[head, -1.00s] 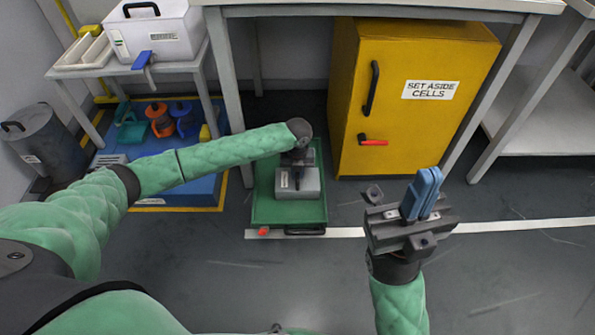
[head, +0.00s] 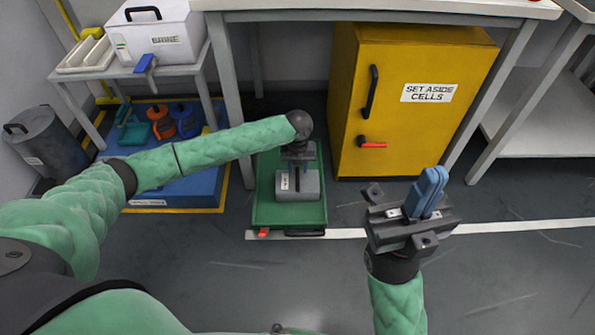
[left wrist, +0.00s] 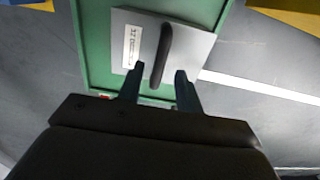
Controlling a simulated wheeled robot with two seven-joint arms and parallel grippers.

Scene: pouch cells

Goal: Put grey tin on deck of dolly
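The grey tin (head: 305,187), a low box with a white label and a dark handle on top, sits flat on the green deck of the dolly (head: 290,213). It also shows in the left wrist view (left wrist: 193,45). My left gripper (head: 296,176) is above the tin, pointing down. In the left wrist view its two fingers (left wrist: 158,84) are apart, with the dark handle (left wrist: 163,55) lying between and beyond them, touching neither.
A yellow cabinet (head: 420,130) labelled "SET ASIDE CELLS" stands right of the dolly under a table. A blue platform (head: 190,187) with several coloured items is at the left, by a grey bin (head: 45,140). The floor in front is clear.

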